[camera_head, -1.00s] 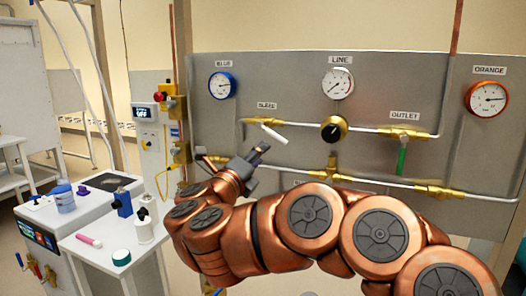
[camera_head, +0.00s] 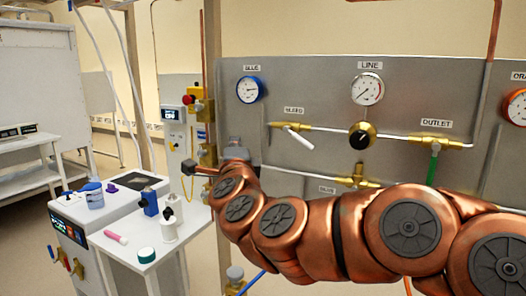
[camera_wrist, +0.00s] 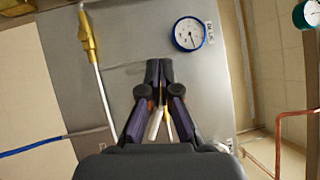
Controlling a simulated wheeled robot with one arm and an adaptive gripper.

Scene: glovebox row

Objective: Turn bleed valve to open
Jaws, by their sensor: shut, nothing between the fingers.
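The bleed valve (camera_head: 275,125) is a brass fitting on the grey panel, under its BLEED label. Its white lever (camera_head: 298,139) slants down to the right, off the line of the pipe. My gripper (camera_head: 236,147) is left of the valve and a little lower, apart from the lever; the arm partly hides it. In the wrist view my gripper (camera_wrist: 158,68) is shut and empty, pointing at the panel. The white lever (camera_wrist: 155,123) shows in part behind and between the finger links, with a bit of brass beside it.
The blue gauge (camera_head: 249,90) is above the gripper. The line gauge (camera_head: 367,89), black knob (camera_head: 360,135) and green-handled outlet valve (camera_head: 433,160) are farther right.

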